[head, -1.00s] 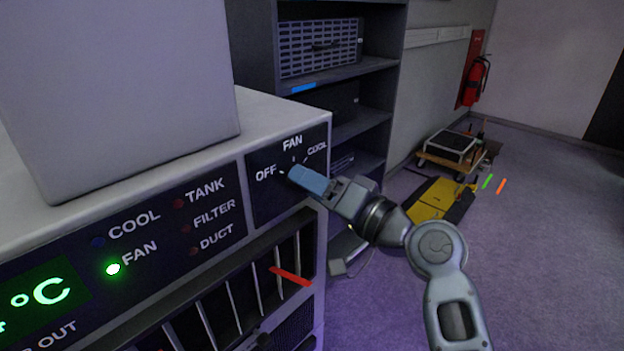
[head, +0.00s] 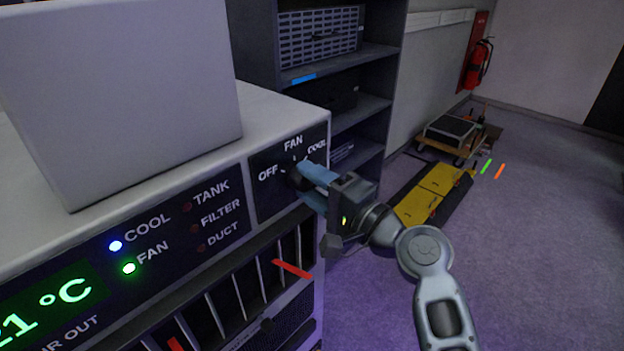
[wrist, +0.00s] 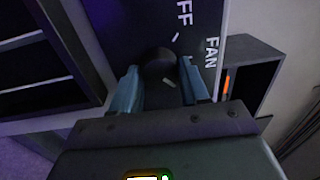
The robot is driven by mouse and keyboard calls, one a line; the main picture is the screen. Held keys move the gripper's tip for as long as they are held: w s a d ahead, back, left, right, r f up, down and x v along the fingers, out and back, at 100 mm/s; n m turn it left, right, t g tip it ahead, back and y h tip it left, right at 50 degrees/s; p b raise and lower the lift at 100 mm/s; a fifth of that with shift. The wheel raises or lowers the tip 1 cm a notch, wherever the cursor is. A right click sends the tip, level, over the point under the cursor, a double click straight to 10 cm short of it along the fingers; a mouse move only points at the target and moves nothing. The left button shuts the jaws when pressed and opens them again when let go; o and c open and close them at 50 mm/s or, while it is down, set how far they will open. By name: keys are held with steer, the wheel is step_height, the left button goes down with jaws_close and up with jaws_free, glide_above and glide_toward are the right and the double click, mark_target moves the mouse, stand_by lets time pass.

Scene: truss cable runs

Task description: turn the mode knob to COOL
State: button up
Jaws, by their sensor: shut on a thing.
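The dark round mode knob (head: 294,179) sits on the black control panel (head: 262,203) with OFF, FAN and COOL labels. My gripper (head: 304,184) is shut on the knob, its blue fingers covering much of it. In the wrist view the knob (wrist: 158,63) shows between the two fingertips (wrist: 160,76). A white mark on it lies on the lower side, away from the OFF tick. The COOL lamp (head: 115,245) is lit blue and the FAN lamp (head: 129,268) green. The TANK, FILTER and DUCT lamps look unlit.
A large pale box (head: 120,100) stands on top of the unit, left of the knob. A louvred vent (head: 235,295) with a red strip lies below the panel. A dark shelf rack (head: 345,75) stands behind.

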steer(key=shift+d, duration=0.1)
stand_by(0.3)
steer(key=o, duration=1)
steer(key=shift+o, duration=0.2)
steer(key=b+v, duration=0.1)
steer(key=v, duration=0.6)
steer(key=shift+s+d+b, duration=0.2)
steer(key=shift+d+b, duration=0.1)
steer(key=shift+b, duration=0.05)
steer(key=shift+f, duration=0.15)
